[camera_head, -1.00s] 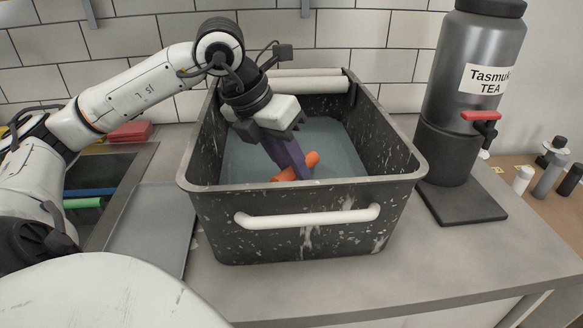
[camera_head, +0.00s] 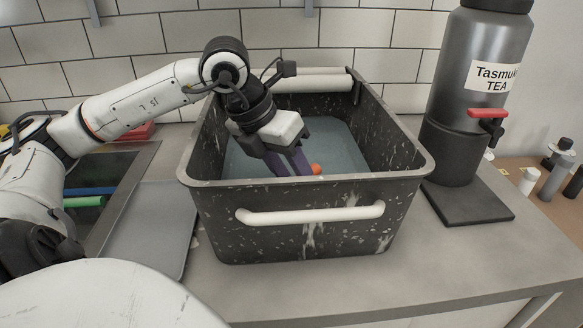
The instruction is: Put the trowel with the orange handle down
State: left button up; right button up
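The trowel's orange handle (camera_head: 317,169) shows only as a small piece just above the front rim of the dark speckled tub (camera_head: 310,194). The rest of the trowel is hidden by the tub's front wall and my fingers. My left gripper (camera_head: 290,165) points down into the tub, its purple fingers right beside the orange piece. The two fingers show as separate, but their tips are hidden behind the rim. I cannot tell whether they still press on the handle. My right gripper is not in view.
The tub has a white front handle (camera_head: 310,213) and a blue-grey inside floor (camera_head: 340,145). A tea dispenser (camera_head: 470,85) stands to its right on a dark base. A grey tray (camera_head: 152,230) lies at left beside a sink with a green thing (camera_head: 84,202).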

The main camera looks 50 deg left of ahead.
pick_arm(q)
jog(key=b+v, duration=0.1)
jog(key=v, duration=1.1)
jog(key=shift+r, duration=0.2)
